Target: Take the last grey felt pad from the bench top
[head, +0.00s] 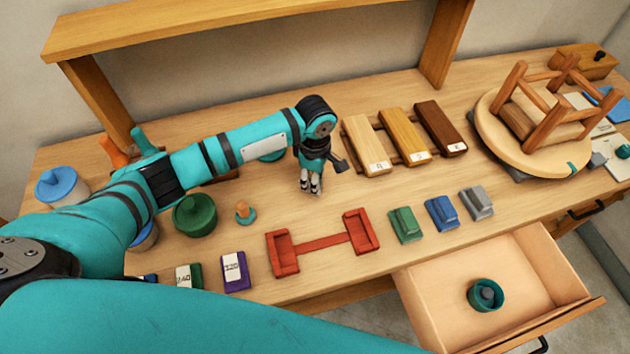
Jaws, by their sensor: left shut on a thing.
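My left gripper (311,186) points down over the middle of the bench top (350,200), left of the three wooden samples. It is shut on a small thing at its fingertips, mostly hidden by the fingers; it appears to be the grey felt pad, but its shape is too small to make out. No other loose felt pad can be made out clearly on the bench top. A round teal dish (474,288) with something grey inside sits in the open drawer (535,270). My right gripper is not in view.
An upturned wooden stool (530,118) rests on a round turntable at the right. Green, blue and grey blocks (477,204) stand beside a red holder (322,243) near the front. Jars, including a green one (195,216), stand at the left. A shelf (250,18) spans the back.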

